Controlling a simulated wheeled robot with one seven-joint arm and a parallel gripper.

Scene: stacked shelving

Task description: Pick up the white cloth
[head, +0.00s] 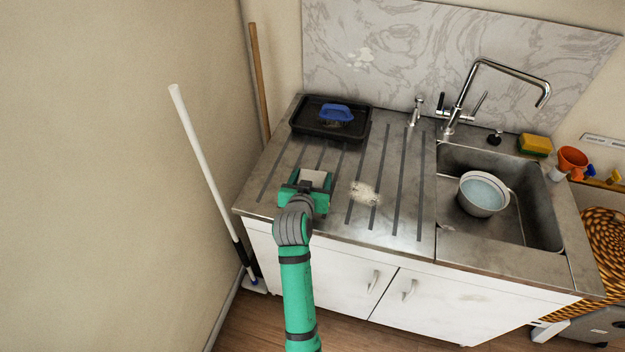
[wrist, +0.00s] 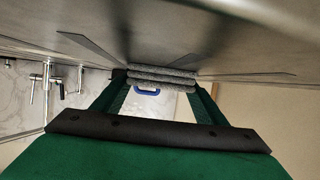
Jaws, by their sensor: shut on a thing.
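My gripper (head: 309,186) is low over the left part of the grooved metal drainboard (head: 395,165). It is shut on the white cloth (head: 316,178), which shows as a pale patch between the fingers in the head view. In the wrist view the cloth (wrist: 162,77) looks like grey folded layers pinched between the green fingers, close to the metal surface. I cannot tell whether the cloth still touches the drainboard. Much of it is hidden by my gripper.
A black tray (head: 301,128) with a blue-handled brush (head: 337,112) lies behind my gripper. A pale stain (head: 364,193) is on the drainboard to the right. The sink (head: 520,222) at right holds a pot (head: 484,208). A tall faucet (head: 497,64) stands behind. A white pole (head: 205,160) leans at left.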

